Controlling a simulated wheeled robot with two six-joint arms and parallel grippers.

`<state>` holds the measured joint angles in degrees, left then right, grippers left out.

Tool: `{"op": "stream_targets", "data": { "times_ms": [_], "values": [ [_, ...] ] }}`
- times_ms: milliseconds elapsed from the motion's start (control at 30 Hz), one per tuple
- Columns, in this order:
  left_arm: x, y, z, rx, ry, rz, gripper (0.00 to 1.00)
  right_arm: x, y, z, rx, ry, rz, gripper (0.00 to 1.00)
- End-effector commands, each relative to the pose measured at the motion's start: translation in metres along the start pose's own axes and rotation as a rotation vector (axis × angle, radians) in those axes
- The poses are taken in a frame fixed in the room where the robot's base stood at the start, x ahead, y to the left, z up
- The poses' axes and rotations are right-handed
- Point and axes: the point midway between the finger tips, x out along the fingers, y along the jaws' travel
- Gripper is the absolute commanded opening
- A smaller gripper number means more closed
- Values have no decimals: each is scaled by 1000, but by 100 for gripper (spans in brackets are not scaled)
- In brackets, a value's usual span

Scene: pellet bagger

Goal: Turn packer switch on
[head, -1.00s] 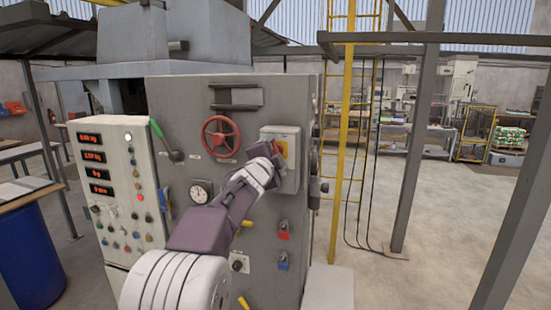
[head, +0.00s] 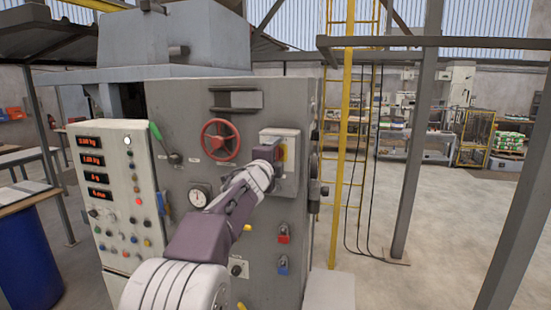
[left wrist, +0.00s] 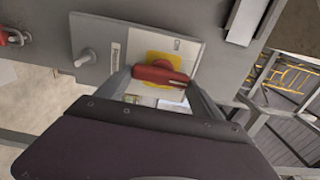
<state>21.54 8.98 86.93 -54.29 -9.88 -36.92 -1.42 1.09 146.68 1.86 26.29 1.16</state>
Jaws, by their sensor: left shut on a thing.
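The packer switch is a red rotary handle (left wrist: 160,74) on a yellow disc (left wrist: 163,62), on a pale grey switch box (head: 291,135) at the right of the machine front. In the left wrist view the handle lies nearly crosswise, slightly tilted. My left gripper (left wrist: 159,88) has one finger at each end of the handle and is shut on it. In the head view my left gripper (head: 266,153) covers the handle, and only some yellow shows beside it. My right gripper is out of view.
A red handwheel (head: 220,139), a gauge (head: 200,196) and red (head: 284,233) and blue (head: 283,264) padlock-shaped parts surround the arm on the machine front. A control panel (head: 118,165) with lit displays stands left. A yellow ladder (head: 343,150) stands right, with open floor beyond.

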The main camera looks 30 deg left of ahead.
Motion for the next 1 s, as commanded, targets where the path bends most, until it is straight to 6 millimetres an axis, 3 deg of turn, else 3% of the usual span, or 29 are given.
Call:
{"op": "stream_targets", "data": {
  "times_ms": [200, 233, 300, 667, 1000],
  "values": [
    [0, -2, 1, 5, -2, -3, 36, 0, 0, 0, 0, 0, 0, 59],
    [0, -2, 1, 5, -2, -3, 79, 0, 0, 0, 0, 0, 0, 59],
    [0, -2, 1, 4, -1, -3, 98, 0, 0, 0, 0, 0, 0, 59],
    [-6, -1, 0, 2, -1, -3, 98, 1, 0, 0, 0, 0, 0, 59],
    [-75, -2, 2, 3, -2, -3, 98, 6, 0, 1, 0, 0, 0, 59]
  ]
}}
